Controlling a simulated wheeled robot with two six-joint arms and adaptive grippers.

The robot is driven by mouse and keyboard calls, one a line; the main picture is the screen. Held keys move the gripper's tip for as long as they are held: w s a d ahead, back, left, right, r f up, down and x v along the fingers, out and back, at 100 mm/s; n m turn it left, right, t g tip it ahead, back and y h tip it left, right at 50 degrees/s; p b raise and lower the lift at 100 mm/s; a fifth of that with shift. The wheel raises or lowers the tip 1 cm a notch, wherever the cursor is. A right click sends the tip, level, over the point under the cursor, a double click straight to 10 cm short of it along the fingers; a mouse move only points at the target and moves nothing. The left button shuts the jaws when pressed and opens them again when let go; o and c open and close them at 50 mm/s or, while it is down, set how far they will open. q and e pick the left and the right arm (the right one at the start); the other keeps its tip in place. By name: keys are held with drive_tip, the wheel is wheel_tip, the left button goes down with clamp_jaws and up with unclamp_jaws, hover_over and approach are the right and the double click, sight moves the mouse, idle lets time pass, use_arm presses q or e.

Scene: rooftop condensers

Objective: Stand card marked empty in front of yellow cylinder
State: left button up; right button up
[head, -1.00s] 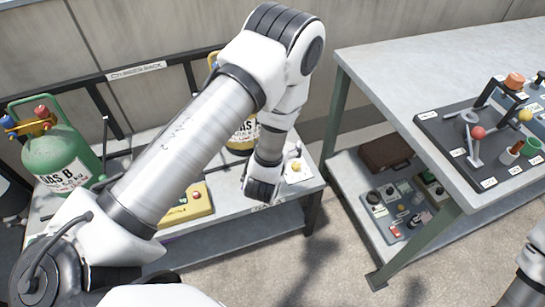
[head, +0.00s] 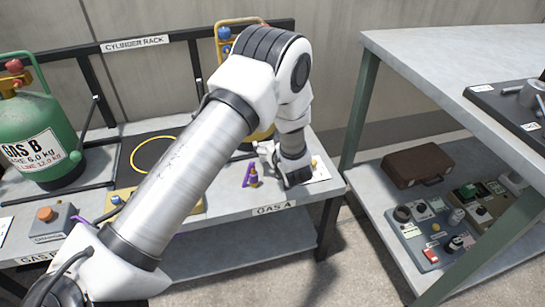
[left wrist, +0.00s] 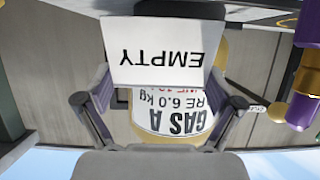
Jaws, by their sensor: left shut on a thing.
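The white card marked EMPTY (left wrist: 165,52) is between the fingers of my left gripper (left wrist: 158,103). Its lettering is upside down in the left wrist view, as is the GAS A label. The yellow cylinder (left wrist: 185,122) is directly behind the card. In the head view, my left gripper (head: 265,150) is low over the rack's front right, in front of the yellow cylinder (head: 262,134), which my arm mostly hides. I cannot make out the card there, nor whether it touches the shelf. My right gripper is out of view.
A purple and brass fitting (head: 251,176) stands close beside my left gripper. The green GAS B cylinder (head: 38,125) and a grey box with an orange button (head: 48,222) are at left. A workbench (head: 455,60) is at right, with a brown case (head: 417,165) on its lower shelf.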

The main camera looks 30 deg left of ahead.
use_arm(q)
drive_tip(key=shift+f, duration=1.45)
drive_tip(key=shift+b, duration=0.3)
drive_tip(key=shift+f, duration=0.55)
drive_tip(key=o, duration=0.8)
drive_tip(key=shift+s, duration=0.15)
